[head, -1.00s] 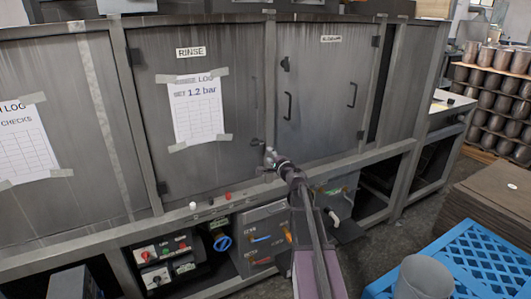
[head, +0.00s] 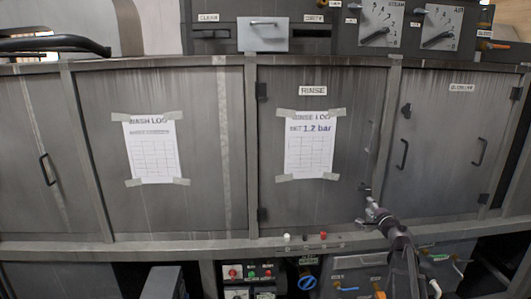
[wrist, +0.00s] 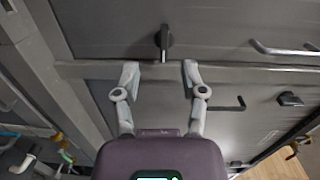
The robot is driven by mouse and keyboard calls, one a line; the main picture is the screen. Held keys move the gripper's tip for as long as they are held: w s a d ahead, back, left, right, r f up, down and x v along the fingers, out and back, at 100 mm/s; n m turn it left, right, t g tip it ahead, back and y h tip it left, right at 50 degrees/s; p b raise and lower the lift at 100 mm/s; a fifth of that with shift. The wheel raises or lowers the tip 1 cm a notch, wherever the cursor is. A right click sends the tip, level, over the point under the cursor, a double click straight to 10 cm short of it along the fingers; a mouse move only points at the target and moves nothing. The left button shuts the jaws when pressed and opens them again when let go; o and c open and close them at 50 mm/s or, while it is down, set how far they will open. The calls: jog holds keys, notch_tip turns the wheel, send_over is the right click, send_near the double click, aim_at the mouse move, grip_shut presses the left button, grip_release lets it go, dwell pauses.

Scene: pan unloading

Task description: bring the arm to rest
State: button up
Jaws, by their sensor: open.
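My gripper (head: 372,206) is in front of the lower right edge of the RINSE door (head: 335,190), close to a dark latch (head: 364,188). In the wrist view my gripper (wrist: 160,72) is open, with its two fingers spread and nothing between them. The black latch (wrist: 163,42) shows just beyond the fingertips, roughly centred between them. I see no contact between fingers and latch. The arm reaches up from the lower right of the head view. The RINSE door looks shut.
The SET 1.2 bar log sheet (head: 308,145) is taped to the RINSE door. A door with black handles (head: 402,153) is to the right. A frame rail (head: 270,244) runs below the doors, with small knobs. Switch boxes (head: 250,273) and valves sit underneath. Gauges (head: 380,22) are above.

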jog(key=s+a+f+n+g+y+p, duration=0.25)
jog(key=s+a+n+g, duration=0.2)
jog(key=a, duration=0.55)
jog(key=s+a+f+n+g+y+p, duration=0.2)
jog(key=s+a+n+g+p, duration=0.25)
jog(key=a, duration=0.65)
jog(key=s+a+f+n+g+h+p, duration=0.1)
jog(key=s+a+n+g+h+p, duration=0.1)
jog(key=s, duration=0.8)
jog(key=s+a+f+n+g+h+p, duration=0.1)
jog(key=s+n+g+h, duration=0.3)
jog(key=s, duration=0.5)
jog(key=a+n+g+p, duration=0.1)
jog(key=g, duration=0.1)
jog(key=shift+s+g, duration=0.3)
jog(key=shift+s, duration=0.1)
jog(key=shift+c, duration=0.2)
